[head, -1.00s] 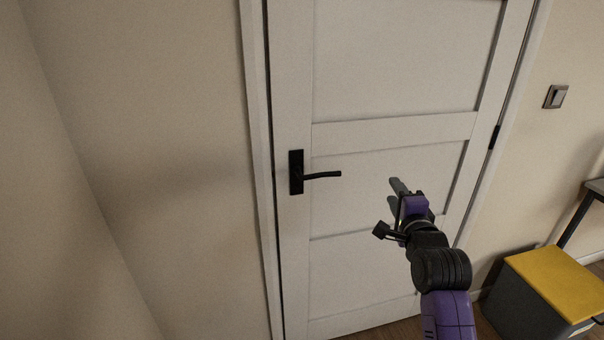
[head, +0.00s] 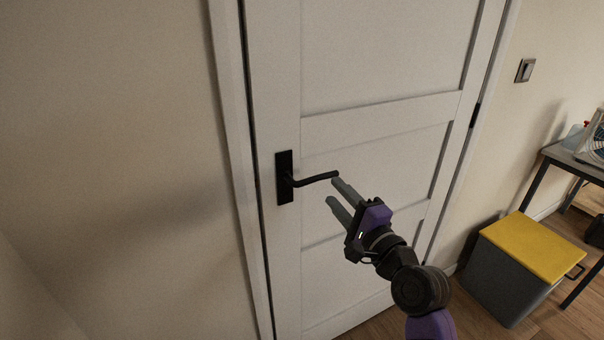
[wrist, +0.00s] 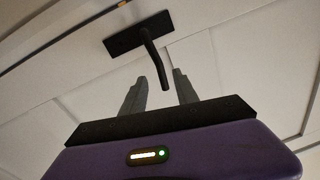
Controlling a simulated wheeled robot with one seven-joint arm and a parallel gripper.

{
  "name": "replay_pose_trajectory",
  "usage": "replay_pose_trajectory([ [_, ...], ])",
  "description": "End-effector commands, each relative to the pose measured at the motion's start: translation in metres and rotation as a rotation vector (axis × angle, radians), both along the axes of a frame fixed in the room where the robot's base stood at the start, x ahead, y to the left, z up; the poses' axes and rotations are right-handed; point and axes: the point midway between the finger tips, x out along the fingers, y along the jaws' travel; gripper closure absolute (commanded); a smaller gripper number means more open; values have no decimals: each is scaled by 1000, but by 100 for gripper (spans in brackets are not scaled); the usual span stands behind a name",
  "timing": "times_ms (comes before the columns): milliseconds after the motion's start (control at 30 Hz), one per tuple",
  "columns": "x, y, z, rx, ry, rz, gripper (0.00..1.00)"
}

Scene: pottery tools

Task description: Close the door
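The white panelled door (head: 375,75) stands in its frame in the head view, and it looks flush or nearly so. I cannot tell whether it is latched. Its black lever handle (head: 318,178) sticks out to the right from a dark plate on the door's left side. My gripper (head: 339,192) is open, with its two grey fingers spread beside the free end of the lever. In the wrist view the lever (wrist: 155,62) points down toward the gap between the fingers (wrist: 159,85). Nothing is held, and contact with the lever cannot be told.
A grey box with a yellow lid (head: 535,247) stands on the wooden floor right of the door. A dark-legged table (head: 575,165) with a fan-like object is beyond it. A light switch (head: 525,70) is on the right wall. A plain wall lies left of the door.

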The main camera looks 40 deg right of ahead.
Motion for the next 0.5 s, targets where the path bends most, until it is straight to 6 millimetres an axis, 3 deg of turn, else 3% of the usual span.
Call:
replay_pose_trajectory([
  [500, 63, -18, 5, -12, 5, -3, 64],
])
